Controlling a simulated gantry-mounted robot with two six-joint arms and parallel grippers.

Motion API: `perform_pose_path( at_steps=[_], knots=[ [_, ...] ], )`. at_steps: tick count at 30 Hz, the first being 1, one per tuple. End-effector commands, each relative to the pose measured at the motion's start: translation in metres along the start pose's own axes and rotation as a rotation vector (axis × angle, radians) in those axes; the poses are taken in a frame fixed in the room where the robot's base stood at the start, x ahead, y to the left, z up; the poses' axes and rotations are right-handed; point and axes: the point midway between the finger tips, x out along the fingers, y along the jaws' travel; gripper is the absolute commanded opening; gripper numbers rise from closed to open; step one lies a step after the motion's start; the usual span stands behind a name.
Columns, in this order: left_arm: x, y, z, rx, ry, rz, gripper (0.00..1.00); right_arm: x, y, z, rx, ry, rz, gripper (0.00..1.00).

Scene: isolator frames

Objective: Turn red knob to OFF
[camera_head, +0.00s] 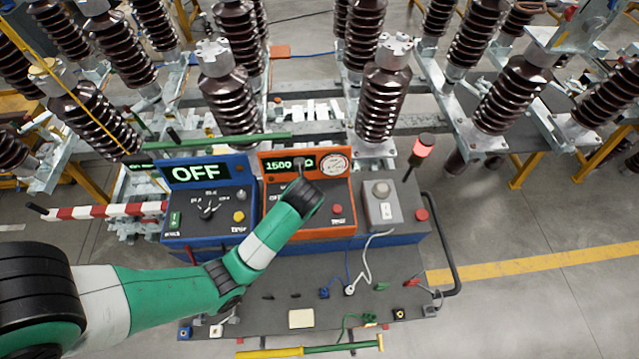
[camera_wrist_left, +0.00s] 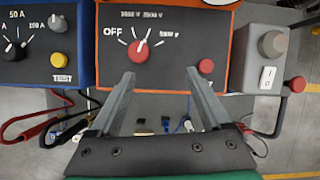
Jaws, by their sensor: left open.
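The red knob (camera_wrist_left: 139,51) sits on the dark face of the orange box (camera_wrist_left: 215,85) in the left wrist view. Its white pointer points up and slightly right, away from the OFF label at its left, between the top voltage labels. My left gripper (camera_wrist_left: 160,73) is open and empty, its two fingers apart below the knob in the picture and not around it. In the head view my left arm reaches over the orange box (camera_head: 285,232) and hides the knob. The box's display (camera_head: 277,165) is lit and partly covered.
A blue box (camera_head: 183,228) with an OFF display stands left. A red button (camera_wrist_left: 205,66) is right of the knob. Loose cables lie in front. A red lamp (camera_head: 423,146) stands at the right.

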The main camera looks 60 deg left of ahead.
Motion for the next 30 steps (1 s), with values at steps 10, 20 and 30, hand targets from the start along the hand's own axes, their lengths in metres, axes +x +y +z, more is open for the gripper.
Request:
perform_pose_path(
  at_steps=[10, 20, 30],
  knots=[
    [-0.007, 0.032, 0.005, -0.016, 0.02, 0.069, 0.81, 0.022, 0.0, -0.019, 0.001, -0.003, -0.001, 1.0],
    [0.045, 0.036, 0.003, -0.016, 0.02, 0.072, 0.81, 0.015, 0.0, -0.013, 0.001, -0.003, -0.001, 1.0],
    [0.103, 0.039, 0.003, -0.016, 0.019, 0.068, 0.81, 0.006, 0.0, -0.005, 0.001, -0.002, -0.001, 1.0]
  ],
)
